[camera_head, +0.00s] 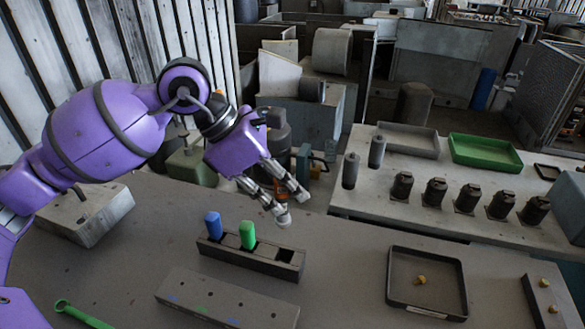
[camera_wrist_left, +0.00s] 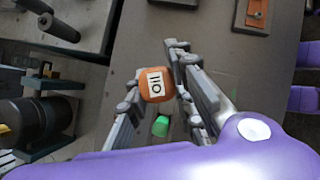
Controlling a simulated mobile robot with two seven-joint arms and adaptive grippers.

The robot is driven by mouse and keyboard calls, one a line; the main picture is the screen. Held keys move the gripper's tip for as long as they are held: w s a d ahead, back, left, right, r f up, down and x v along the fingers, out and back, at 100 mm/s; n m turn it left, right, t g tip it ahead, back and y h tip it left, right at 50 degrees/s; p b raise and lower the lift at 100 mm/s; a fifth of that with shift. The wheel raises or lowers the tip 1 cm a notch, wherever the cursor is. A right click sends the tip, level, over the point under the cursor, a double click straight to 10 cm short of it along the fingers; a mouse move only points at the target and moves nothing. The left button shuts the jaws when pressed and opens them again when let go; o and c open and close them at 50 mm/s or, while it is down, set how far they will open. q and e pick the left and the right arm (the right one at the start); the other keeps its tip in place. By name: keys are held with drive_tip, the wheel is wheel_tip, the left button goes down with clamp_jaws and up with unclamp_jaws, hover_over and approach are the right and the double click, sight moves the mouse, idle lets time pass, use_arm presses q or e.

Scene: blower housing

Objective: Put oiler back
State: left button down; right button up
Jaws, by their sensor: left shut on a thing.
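The oiler (camera_wrist_left: 156,85) shows in the left wrist view as an orange top with a white "OIL" label, between the fingers of my left gripper (camera_wrist_left: 158,92). The gripper is shut on it. In the head view my left gripper (camera_head: 284,204) hangs above the near table, just above the right end of a dark rack (camera_head: 250,262). The rack holds a blue piece (camera_head: 213,226) and a green piece (camera_head: 247,235). Its right-hand slot (camera_head: 285,255) looks empty. My right gripper is not in view.
A grey block (camera_head: 228,305) lies in front of the rack, with a green wrench (camera_head: 82,316) to its left. A dark tray (camera_head: 427,309) with a brass piece is at right. The far table holds several black cylinders (camera_head: 434,191) and a green tray (camera_head: 485,152).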

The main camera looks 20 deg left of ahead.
sight(284, 222)
use_arm(q)
drive_tip(key=shift+w, duration=0.1)
drive_tip(key=shift+s+f+b, duration=0.3)
drive_tip(key=shift+s+f, duration=0.05)
drive_tip(key=shift+f, duration=0.55)
wheel_tip(284, 222, down, 6)
drive_tip(key=b, duration=0.2)
drive_tip(key=shift+r+b, duration=0.15)
drive_tip(key=shift+b, duration=0.25)
drive_tip(key=shift+w+f, duration=0.1)
drive_tip(key=shift+f, duration=0.15)
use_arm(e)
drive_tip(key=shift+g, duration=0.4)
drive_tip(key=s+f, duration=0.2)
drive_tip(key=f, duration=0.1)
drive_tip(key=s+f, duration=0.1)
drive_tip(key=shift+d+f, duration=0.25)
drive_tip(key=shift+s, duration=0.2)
use_arm(q)
drive_tip(key=shift+f+b, duration=0.1)
drive_tip(key=shift+b, duration=0.2)
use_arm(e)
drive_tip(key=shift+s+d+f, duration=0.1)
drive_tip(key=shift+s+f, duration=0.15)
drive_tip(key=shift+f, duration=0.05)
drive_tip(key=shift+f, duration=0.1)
